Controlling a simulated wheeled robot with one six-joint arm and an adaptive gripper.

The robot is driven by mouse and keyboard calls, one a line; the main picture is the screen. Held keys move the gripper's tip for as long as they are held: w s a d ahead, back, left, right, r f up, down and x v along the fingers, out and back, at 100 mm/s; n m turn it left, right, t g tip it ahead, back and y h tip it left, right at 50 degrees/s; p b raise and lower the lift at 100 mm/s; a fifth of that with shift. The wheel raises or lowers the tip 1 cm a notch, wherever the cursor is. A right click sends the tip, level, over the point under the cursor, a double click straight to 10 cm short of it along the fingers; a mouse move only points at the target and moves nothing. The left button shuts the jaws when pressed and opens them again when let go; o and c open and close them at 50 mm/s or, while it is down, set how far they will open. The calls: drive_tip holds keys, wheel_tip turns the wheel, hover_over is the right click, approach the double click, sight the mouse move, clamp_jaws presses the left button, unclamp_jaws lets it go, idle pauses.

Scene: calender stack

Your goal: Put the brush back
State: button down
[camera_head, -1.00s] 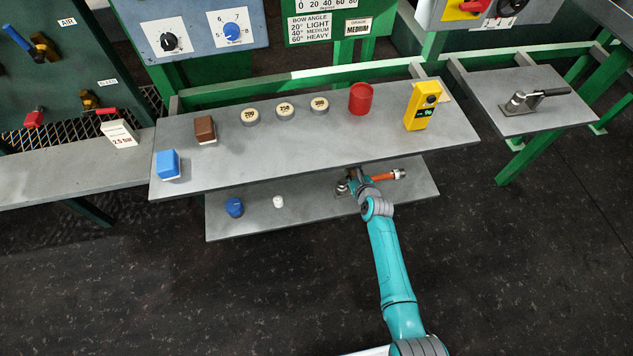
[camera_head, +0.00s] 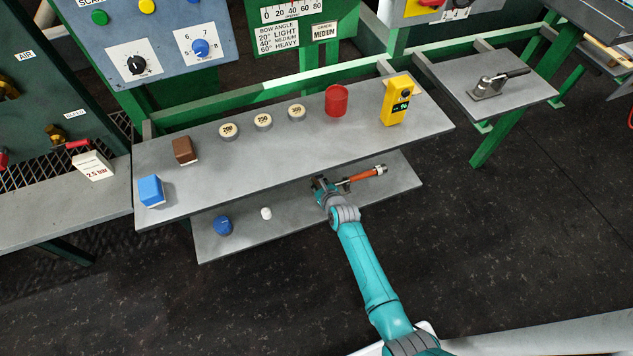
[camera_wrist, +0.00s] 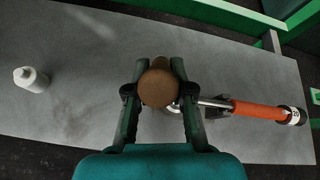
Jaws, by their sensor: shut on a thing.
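My gripper (camera_wrist: 160,95) is shut on a brown round-ended thing (camera_wrist: 159,88), seen end-on between the two fingers in the wrist view. It looks like the wooden handle of the brush; its lower part is hidden. In the head view my gripper (camera_head: 322,188) is over the lower grey shelf (camera_head: 290,235). The held thing is barely visible there. I cannot tell whether it touches the shelf.
An orange-handled tool (camera_wrist: 258,116) lies just right of my gripper. A white bottle (camera_wrist: 31,79) and a blue round object (camera_head: 222,225) stand on the lower shelf's left. The upper shelf (camera_head: 300,150) overhangs behind, bearing a red cup (camera_head: 336,100) and a yellow device (camera_head: 396,100).

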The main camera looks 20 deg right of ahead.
drive_tip(key=shift+a+f, duration=0.1)
drive_tip(key=shift+f, duration=0.2)
drive_tip(key=c, duration=1)
unclamp_jaws()
drive_tip(key=v, duration=1.2)
drive_tip(key=shift+s, duration=0.15)
